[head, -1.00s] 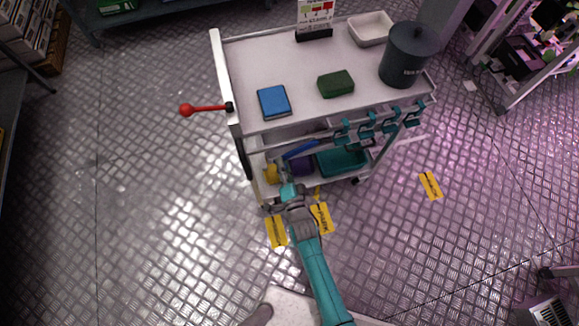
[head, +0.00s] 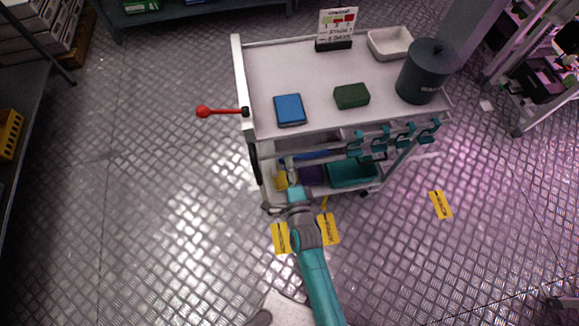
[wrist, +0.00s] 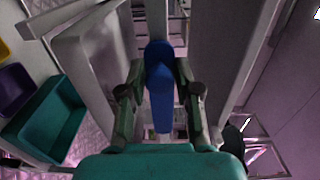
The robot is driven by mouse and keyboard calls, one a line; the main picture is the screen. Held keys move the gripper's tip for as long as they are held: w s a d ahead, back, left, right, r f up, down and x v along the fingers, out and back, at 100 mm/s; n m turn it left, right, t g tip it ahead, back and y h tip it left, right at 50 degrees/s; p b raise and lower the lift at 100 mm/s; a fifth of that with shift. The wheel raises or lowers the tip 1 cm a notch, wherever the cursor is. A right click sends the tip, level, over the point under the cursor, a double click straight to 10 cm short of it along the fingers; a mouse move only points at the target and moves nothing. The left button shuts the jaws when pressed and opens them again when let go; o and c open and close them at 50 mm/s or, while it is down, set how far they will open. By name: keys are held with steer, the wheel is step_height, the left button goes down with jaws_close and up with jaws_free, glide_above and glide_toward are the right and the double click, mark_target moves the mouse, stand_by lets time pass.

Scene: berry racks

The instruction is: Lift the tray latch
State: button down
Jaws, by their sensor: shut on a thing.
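A blue handle (head: 312,155) lies at the front of the white cart, below its top shelf; it is likely the tray latch. In the wrist view the blue handle (wrist: 160,88) stands between the two dark fingers of my gripper (wrist: 161,92), which is shut on it. In the head view my teal arm reaches up from the bottom to the cart's front left corner, and its wrist partly hides the fingers.
The white cart (head: 320,105) carries a blue book (head: 290,110), a green sponge (head: 351,96), a dark pot (head: 424,72) and a white tray (head: 391,43). Teal hooks (head: 392,137) line its front. A red-knobbed lever (head: 222,112) sticks out left. Teal and purple bins sit below.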

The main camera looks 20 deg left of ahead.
steer(key=shift+r, duration=0.1)
steer(key=c, duration=0.9)
jaws_free()
steer(key=shift+d, duration=0.1)
steer(key=v, duration=1.2)
